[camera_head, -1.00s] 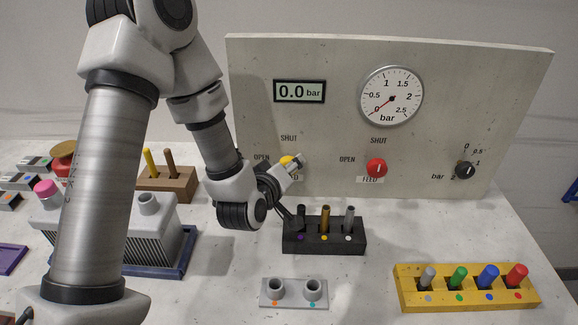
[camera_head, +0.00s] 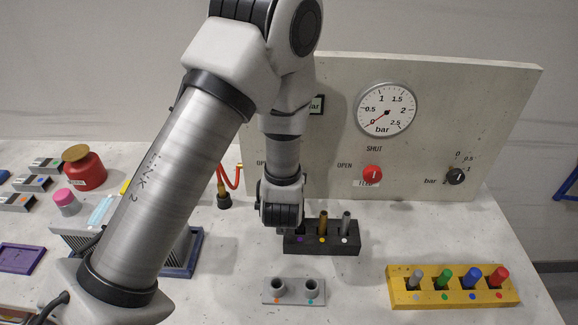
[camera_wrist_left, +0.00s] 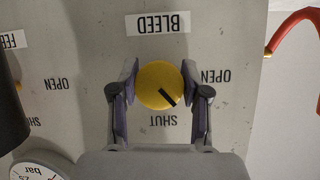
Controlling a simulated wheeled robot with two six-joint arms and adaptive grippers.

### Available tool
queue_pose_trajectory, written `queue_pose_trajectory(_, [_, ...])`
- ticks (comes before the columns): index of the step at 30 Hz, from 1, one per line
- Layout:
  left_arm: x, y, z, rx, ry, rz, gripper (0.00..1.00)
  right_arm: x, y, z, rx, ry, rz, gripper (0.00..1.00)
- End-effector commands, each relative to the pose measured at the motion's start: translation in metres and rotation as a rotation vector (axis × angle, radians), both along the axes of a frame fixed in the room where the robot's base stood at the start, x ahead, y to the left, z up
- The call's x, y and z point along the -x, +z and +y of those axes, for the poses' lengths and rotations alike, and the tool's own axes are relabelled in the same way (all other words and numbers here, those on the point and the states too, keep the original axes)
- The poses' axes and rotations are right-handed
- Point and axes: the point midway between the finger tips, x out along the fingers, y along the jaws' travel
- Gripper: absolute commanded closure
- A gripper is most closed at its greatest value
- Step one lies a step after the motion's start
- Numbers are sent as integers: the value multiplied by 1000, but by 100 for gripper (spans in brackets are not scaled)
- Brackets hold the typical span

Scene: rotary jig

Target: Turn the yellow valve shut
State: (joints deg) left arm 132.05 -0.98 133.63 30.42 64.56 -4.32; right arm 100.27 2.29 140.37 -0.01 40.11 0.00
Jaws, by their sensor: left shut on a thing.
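In the head view my left arm (camera_head: 282,200) hides the yellow valve and the fingertips. My right gripper is in neither view.
The panel (camera_head: 440,110) also carries a red FEED knob (camera_head: 372,174), a round gauge (camera_head: 386,108) reading about 0 and a black selector (camera_head: 456,176). A black peg block (camera_head: 335,245), a grey two-socket block (camera_head: 294,292) and a yellow peg rack (camera_head: 450,298) stand in front.

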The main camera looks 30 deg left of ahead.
Motion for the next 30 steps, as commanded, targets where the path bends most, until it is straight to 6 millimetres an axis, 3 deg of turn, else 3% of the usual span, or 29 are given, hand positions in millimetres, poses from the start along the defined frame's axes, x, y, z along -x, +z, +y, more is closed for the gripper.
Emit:
queue_pose_trajectory(12, [0, 2, 0, -329, -3, 204, 89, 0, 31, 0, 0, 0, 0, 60])
queue_pose_trajectory(30, [1, 0, 1, -593, -1, 367, 89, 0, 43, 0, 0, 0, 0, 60])
